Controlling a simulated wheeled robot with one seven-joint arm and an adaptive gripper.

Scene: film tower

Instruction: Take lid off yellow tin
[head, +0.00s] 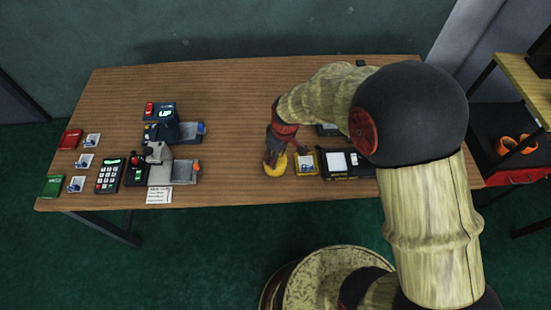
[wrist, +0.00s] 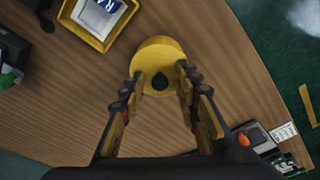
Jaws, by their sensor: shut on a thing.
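The round yellow tin (head: 276,170) stands on the wooden table under my gripper (head: 278,153). The tin's lower part is mostly hidden, and I cannot tell if there is a gap between lid and tin.
A yellow tray (head: 306,163) holding a small white and blue item sits just right of the tin. A black and yellow device (head: 340,163) is beyond it. Bare table lies between.

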